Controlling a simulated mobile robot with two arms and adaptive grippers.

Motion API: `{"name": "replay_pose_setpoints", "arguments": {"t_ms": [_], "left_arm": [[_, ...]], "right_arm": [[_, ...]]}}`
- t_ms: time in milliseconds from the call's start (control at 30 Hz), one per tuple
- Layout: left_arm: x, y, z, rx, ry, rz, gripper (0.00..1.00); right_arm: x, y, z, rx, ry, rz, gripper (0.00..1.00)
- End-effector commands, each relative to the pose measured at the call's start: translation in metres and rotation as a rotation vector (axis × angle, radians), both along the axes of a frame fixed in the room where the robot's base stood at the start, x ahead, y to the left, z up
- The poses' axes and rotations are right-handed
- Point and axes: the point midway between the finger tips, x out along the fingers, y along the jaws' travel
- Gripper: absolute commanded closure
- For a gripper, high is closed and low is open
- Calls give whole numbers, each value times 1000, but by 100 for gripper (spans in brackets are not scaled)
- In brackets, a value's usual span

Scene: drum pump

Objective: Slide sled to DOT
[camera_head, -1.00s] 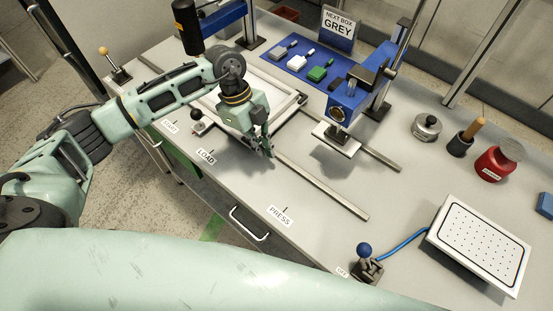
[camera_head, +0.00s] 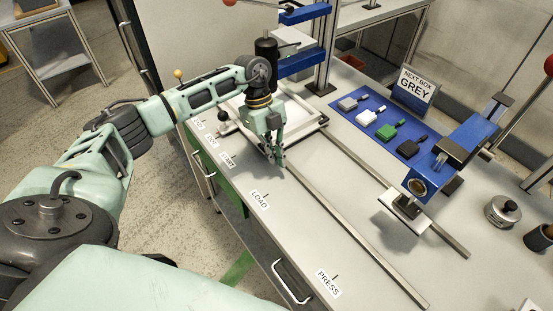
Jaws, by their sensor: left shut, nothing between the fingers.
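The sled (camera_head: 317,124), a flat pale tray with a raised frame, sits on two metal rails (camera_head: 357,231) at the back left of the bench. A dark ball knob (camera_head: 222,116) stands at its left corner. My left gripper (camera_head: 277,159) is shut and empty, pointing down at the sled's near edge; whether it touches the sled is not clear. My forearm and gripper hide part of the sled. Labels along the front edge include LOAD (camera_head: 259,199) and PRESS (camera_head: 328,283). Farther left are several smaller labels (camera_head: 211,141); I cannot read DOT for certain. My right gripper is not in view.
A blue post with a dark cylinder (camera_head: 266,51) stands over the sled's far end. A blue press head (camera_head: 433,172) overhangs the rails at right. The rails between sled and press are clear.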

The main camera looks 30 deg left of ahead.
Motion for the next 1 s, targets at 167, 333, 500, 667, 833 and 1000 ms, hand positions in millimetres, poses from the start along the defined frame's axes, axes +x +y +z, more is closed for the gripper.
{"name": "replay_pose_setpoints", "arguments": {"t_ms": [167, 333, 500, 667, 833, 1000], "left_arm": [[0, 1, 0, 0, 0, -1, 100], [0, 0, 0, 0, 0, -1, 100], [1, 2, 4, 0, -1, -1, 100], [5, 9, 24, 1, -5, 0, 100], [10, 20, 60, 1, -6, 1, 100], [13, 30, 91, 0, -3, 0, 100]], "right_arm": [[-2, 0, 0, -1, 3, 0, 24], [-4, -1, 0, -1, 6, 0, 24], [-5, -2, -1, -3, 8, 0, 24], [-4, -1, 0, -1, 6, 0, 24], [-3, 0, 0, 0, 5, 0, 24], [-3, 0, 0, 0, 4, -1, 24]]}}
